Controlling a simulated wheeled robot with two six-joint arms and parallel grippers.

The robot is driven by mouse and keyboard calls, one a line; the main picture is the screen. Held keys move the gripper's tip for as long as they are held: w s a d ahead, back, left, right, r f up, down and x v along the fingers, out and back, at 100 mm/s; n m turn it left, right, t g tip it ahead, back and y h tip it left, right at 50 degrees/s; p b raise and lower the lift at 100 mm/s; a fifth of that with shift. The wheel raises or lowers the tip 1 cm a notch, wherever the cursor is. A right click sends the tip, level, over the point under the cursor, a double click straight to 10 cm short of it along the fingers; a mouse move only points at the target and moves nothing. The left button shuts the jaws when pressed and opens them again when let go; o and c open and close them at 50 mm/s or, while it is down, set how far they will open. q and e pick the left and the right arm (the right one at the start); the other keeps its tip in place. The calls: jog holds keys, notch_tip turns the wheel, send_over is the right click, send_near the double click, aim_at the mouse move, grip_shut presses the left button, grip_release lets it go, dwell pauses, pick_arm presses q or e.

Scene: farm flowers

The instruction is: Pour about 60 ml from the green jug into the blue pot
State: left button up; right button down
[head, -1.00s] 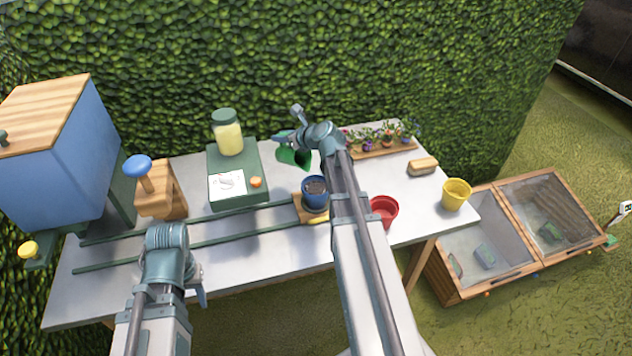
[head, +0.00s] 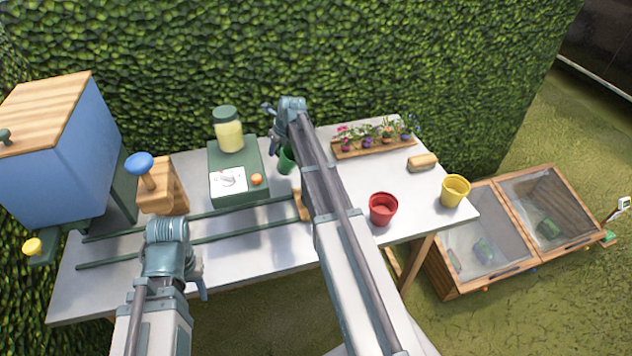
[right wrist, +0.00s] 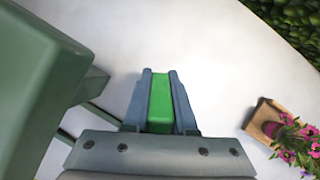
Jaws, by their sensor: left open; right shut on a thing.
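The green jug (head: 286,160) is partly hidden by my right arm in the head view, beside the right side of the green box. My right gripper (right wrist: 161,100) is shut on a green part of the jug, which shows between its two fingers in the right wrist view. Whether the jug touches the table, and its contents, I cannot tell. The blue pot is not visible now; my right forearm covers the place where it stood. My left gripper (head: 202,288) is open and mostly hidden behind its own wrist, low at the table's front edge.
A green box (head: 237,194) with a pale jar (head: 228,130) stands left of the jug. Two green rails (head: 215,232) cross the table. A red pot (head: 383,208), yellow pot (head: 455,190), wooden block (head: 423,162) and flower tray (head: 372,147) are at right.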

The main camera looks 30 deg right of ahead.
jog(key=g+p, duration=0.1)
jog(key=w+r+g+p, duration=0.1)
jog(key=g+p, duration=0.1)
jog(key=w+r+g+h+p, duration=0.1)
jog(key=g, duration=0.1)
jog(key=shift+w+a+r, duration=0.1)
jog(key=shift+w+a, duration=0.1)
jog(key=shift+a, duration=0.1)
dwell(3.0)
